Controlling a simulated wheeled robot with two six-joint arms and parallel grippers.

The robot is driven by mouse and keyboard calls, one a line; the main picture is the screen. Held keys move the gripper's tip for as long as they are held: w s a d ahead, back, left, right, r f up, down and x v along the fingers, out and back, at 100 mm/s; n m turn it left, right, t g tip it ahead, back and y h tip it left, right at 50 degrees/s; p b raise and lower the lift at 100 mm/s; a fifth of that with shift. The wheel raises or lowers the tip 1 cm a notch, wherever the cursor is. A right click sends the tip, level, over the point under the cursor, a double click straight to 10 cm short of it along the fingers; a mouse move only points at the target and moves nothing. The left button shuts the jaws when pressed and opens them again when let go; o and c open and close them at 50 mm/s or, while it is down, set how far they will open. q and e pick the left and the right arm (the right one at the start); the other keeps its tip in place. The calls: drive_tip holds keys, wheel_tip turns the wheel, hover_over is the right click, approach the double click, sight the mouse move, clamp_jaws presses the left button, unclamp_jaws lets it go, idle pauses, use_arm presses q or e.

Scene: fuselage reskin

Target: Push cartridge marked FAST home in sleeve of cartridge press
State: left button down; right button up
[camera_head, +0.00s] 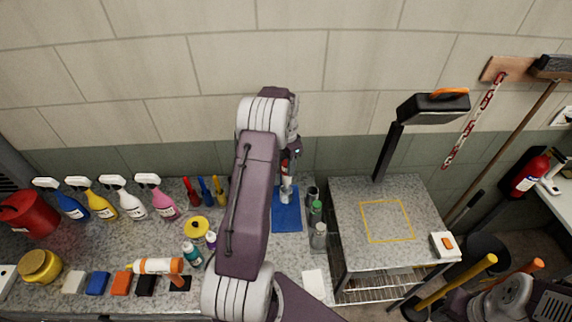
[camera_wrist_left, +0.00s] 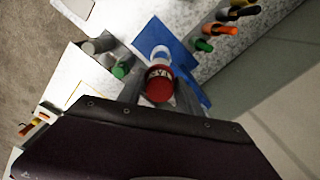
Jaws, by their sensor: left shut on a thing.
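My left gripper (camera_head: 287,172) is largely hidden behind its own arm in the head view. In the left wrist view my left gripper (camera_wrist_left: 157,88) is shut on a cartridge (camera_wrist_left: 160,84) with a round red end and a white band of dark lettering, only partly readable. I cannot read FAST on it. Beyond it a small white and blue round part (camera_wrist_left: 160,54) shows over a blue mat (camera_wrist_left: 165,35). In the head view a whitish upright part (camera_head: 286,192) stands below the gripper at the blue mat (camera_head: 287,214). I cannot tell whether the cartridge sits in a sleeve.
Green-capped and grey cylinders (camera_head: 317,212) stand just right of the mat. Spray bottles (camera_head: 107,200) and an orange-and-white tube (camera_head: 157,266) are on the left. A side table (camera_head: 350,225) with a yellow-outlined square has free room.

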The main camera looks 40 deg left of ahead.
drive_tip(key=shift+a, duration=0.15)
drive_tip(key=shift+r, duration=0.1)
idle(0.3)
drive_tip(key=shift+r, duration=0.2)
drive_tip(key=shift+s+f, duration=0.1)
drive_tip(key=shift+f, duration=0.25)
idle(0.6)
drive_tip(key=shift+d+r+p, duration=0.25)
drive_tip(key=shift+r+p, duration=0.25)
drive_tip(key=shift+r, duration=0.1)
idle(1.3)
drive_tip(key=shift+f, duration=0.15)
drive_tip(key=shift+s+r+p, duration=0.2)
drive_tip(key=shift+r+p, duration=0.15)
drive_tip(key=shift+r, duration=0.15)
idle(1.6)
drive_tip(key=shift+f, duration=0.15)
